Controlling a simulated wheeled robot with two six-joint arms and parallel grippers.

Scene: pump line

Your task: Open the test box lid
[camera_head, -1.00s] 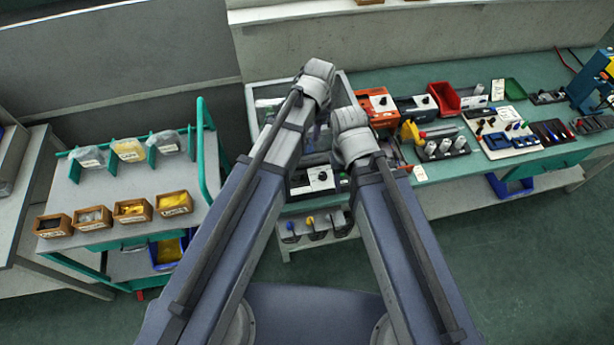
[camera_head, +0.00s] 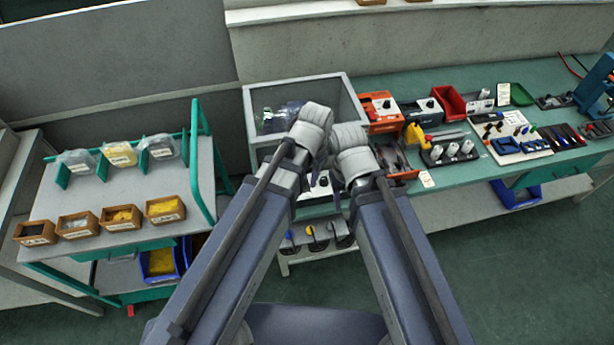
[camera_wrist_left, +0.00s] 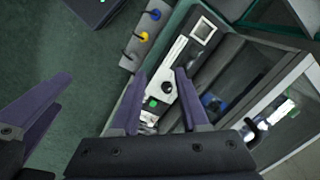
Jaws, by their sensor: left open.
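The test box (camera_head: 252,160) stands at the left end of the green bench, with clear panes in a light grey frame. Its lid (camera_head: 300,78) looks shut, but my wrists hide its near edge. In the left wrist view, the box's white front panel (camera_wrist_left: 178,62), with a black knob and green button, lies beyond my open left gripper (camera_wrist_left: 158,73). Nothing is between its fingers. In the head view its fingers are mostly hidden by my left wrist. Purple fingers, probably of my right gripper (camera_wrist_left: 45,118), show at the left wrist view's edge; their opening is unclear.
An orange device (camera_head: 380,110) and a red bin (camera_head: 447,102) stand right of the box. A yellow-handled tool (camera_head: 414,134) lies nearby. A cart (camera_head: 95,205) with small bins stands left.

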